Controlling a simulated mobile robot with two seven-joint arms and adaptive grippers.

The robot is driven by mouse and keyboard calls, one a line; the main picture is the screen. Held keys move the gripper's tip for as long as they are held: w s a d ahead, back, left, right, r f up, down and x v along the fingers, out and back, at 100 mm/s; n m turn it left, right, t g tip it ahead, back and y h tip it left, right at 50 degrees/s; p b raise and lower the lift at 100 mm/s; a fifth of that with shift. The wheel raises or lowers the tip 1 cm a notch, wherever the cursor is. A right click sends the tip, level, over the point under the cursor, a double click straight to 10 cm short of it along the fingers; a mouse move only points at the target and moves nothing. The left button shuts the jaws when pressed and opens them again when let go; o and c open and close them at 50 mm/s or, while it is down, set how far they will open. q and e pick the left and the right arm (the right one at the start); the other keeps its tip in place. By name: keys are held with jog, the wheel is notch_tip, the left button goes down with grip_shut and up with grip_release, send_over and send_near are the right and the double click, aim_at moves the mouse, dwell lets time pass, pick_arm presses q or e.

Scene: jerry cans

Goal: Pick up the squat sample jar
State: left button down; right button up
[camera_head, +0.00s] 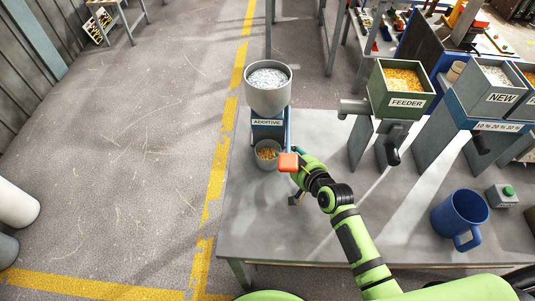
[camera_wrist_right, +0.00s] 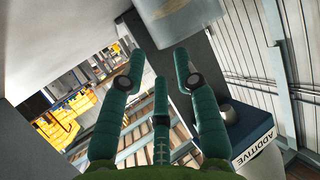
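A small round grey jar (camera_head: 266,158) with orange pellets in it stands under the spout of the additive dispenser, at the table's far left; it is the only squat jar I make out. My right gripper (camera_head: 297,178) is low over the table, just right of the jar and apart from it, beside an orange block (camera_head: 289,162) on a blue bar. In the right wrist view its teal fingers (camera_wrist_right: 158,62) are spread, with nothing between them. A pale grey cylinder (camera_wrist_right: 172,22) lies beyond the fingertips; I cannot tell what it is. My left gripper is out of view.
The additive dispenser (camera_head: 268,113) carries a hopper (camera_head: 268,92) of pale granules above the jar. The feeder (camera_head: 403,93) and the blue stand marked NEW (camera_head: 490,112) stand to the right. A blue mug (camera_head: 456,215) and a green-button box (camera_head: 503,195) are front right. The front-left tabletop is clear.

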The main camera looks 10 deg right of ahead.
aim_at(282, 149)
jog(key=x, duration=0.3)
jog(key=shift+w+f, duration=0.15)
jog(key=shift+w, duration=0.25)
jog(key=shift+w+a, duration=0.1)
grip_shut()
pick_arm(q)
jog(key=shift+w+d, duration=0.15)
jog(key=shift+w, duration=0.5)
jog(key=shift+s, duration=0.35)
